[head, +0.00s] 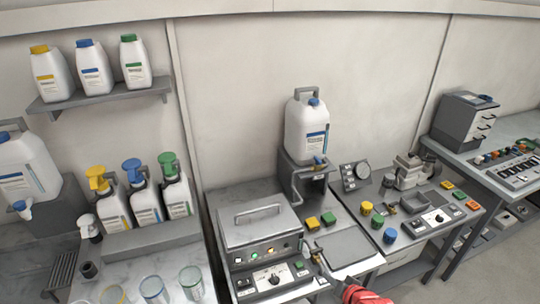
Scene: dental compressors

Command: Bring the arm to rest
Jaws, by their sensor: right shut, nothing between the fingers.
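A red part of my right gripper (356,293) shows at the bottom edge, right of centre, in front of the bench edge. It is shut and I see nothing held in it. Most of my right arm is cut off by the frame. My left gripper is not in view.
A grey control unit (262,240) with a lid handle and lit buttons stands left of my right gripper. A white jug (307,130) stands on a raised stand behind. A panel with knobs (425,215) lies to the right. Bottles and cups (152,290) fill the left bench.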

